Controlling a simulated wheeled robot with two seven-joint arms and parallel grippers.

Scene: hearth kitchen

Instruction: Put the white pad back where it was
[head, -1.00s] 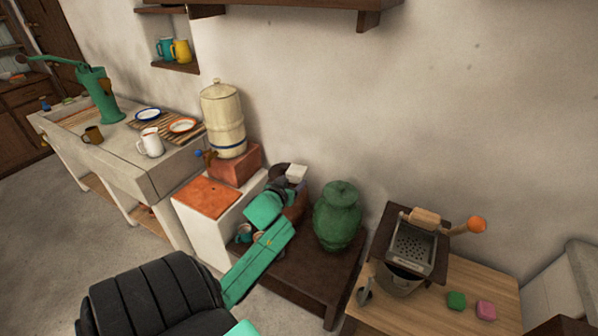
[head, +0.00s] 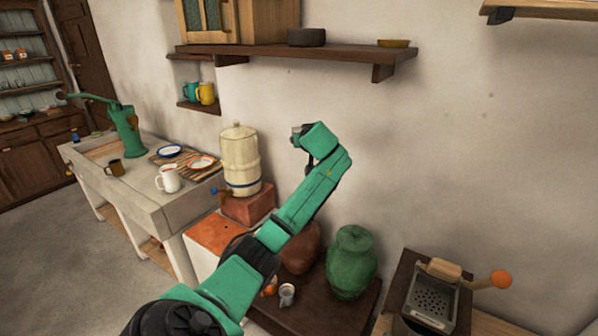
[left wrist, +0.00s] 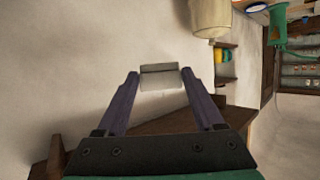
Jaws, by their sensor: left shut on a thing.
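The white pad (left wrist: 160,77) is held between the two fingertips of my left gripper (left wrist: 160,82) in the left wrist view. In the head view my left gripper (head: 298,138) is raised in front of the wall, below the wall shelf (head: 330,58) and right of the cream water container (head: 242,160). Its fingers are mostly hidden there by the wrist, and only a small pale bit of the pad (head: 297,130) shows. The pad is clear of any surface. My right gripper is not in view.
A green jar (head: 351,262) and cups stand on a low dark table. A grater box with an orange-knobbed crank (head: 435,300) is at the lower right.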

